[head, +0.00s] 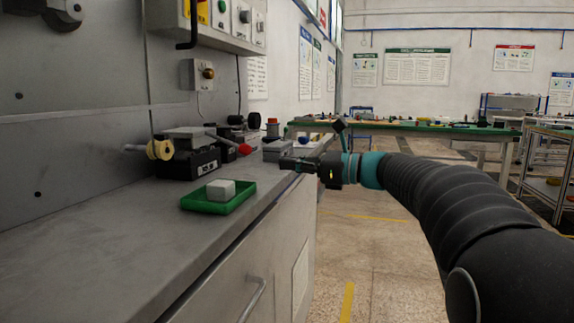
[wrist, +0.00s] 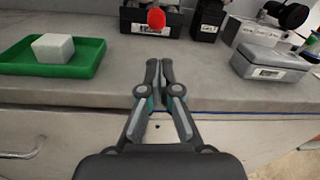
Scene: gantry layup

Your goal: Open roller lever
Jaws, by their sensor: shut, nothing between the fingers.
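A lever with a red knob (head: 245,149) sticks out to the right from a dark roller unit (head: 190,162) on the grey bench. A yellow roller (head: 160,149) sits at the unit's left end. In the wrist view the red knob (wrist: 156,18) shows at the top, in front of a dark labelled box. My gripper (head: 285,163) is to the right of the knob, over the bench's front edge. In the wrist view my gripper (wrist: 159,64) has its fingers together, empty, pointing at the unit and apart from the knob.
A green tray (head: 236,203) with a pale block (head: 221,190) stands on the bench nearer me. A grey box (head: 277,150) lies beyond my gripper, at the right in the wrist view. The front left of the bench (head: 110,250) is clear.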

